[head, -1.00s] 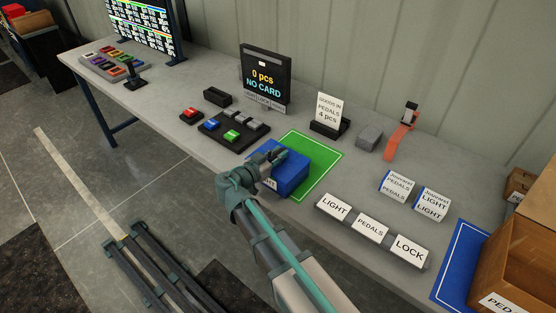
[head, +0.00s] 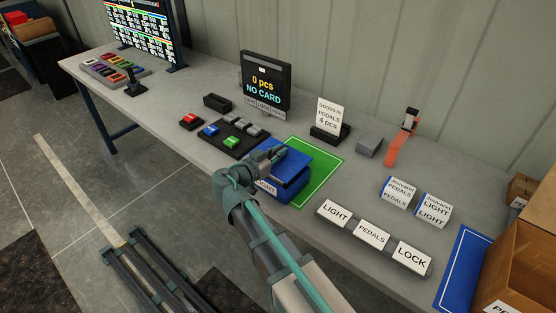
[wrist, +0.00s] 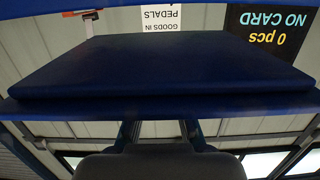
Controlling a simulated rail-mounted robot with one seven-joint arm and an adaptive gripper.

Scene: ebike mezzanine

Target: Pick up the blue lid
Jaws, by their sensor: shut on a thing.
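The blue lid (head: 294,163) is above the blue box (head: 291,191), with a dark gap between them along the front. The box stands on the green mat (head: 323,162) and its front label reads LIGHT. My gripper (head: 277,154) is shut on the lid at its top. In the wrist view the lid (wrist: 160,65) fills most of the picture, with my two fingers (wrist: 158,130) at its near edge. The exact finger contact is hidden in the head view.
A NO CARD display (head: 265,82) and a PEDALS sign (head: 330,118) stand behind. A tray of coloured blocks (head: 233,137) is to the left. LIGHT, PEDALS and LOCK labels (head: 371,234) lie to the right, before a blue mat (head: 463,265) and a cardboard box.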

